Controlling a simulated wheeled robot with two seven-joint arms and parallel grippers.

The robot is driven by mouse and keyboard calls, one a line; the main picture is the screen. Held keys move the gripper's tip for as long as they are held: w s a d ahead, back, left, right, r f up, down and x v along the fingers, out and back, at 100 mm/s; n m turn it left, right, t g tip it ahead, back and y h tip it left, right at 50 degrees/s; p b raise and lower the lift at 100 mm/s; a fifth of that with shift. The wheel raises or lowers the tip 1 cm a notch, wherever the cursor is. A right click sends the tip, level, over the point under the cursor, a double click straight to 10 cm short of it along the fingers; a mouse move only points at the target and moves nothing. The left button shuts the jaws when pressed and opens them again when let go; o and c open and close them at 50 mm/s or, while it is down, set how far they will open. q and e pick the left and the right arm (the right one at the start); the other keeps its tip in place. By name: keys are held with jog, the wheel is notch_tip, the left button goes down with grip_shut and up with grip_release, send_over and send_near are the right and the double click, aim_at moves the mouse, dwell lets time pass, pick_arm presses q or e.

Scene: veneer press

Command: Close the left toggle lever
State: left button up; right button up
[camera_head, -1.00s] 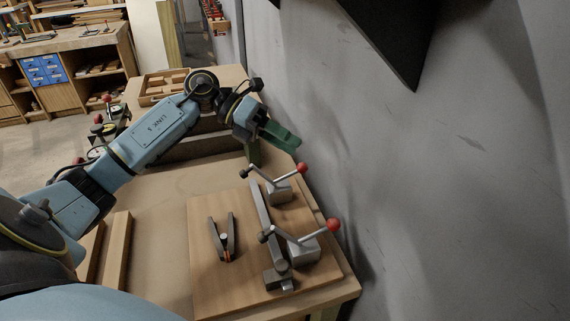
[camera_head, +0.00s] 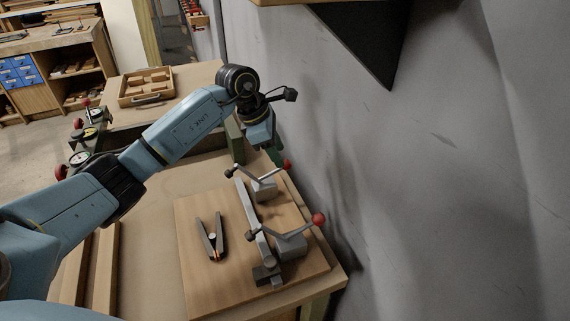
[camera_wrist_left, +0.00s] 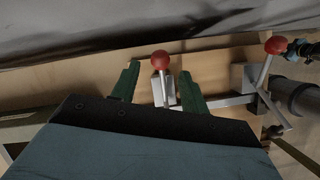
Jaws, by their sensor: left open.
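The far toggle clamp in the head view, on the left side, has a metal lever with a red knob (camera_head: 287,165) that leans up and out toward the wall. My left gripper (camera_head: 276,156), with green fingers, is just behind this knob in the head view. In the left wrist view the gripper (camera_wrist_left: 158,74) is open, and the red knob (camera_wrist_left: 160,61) shows between its two fingers. I cannot tell whether the fingers touch it. A second toggle clamp with a red knob (camera_head: 318,219) stands nearer; its lever leans out similarly. My right gripper is not identifiable.
Both clamps stand on a wooden board (camera_head: 200,270) beside a metal bar (camera_head: 250,208). A dark spring clamp (camera_head: 211,238) lies on the board. The grey wall (camera_head: 450,180) runs close along the right. A wooden tray (camera_head: 146,88) sits farther back.

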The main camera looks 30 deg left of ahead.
pick_arm(q)
jog(key=x, duration=0.5)
jog(key=shift+d+f, duration=0.1)
jog(key=shift+f, duration=0.2)
grip_shut()
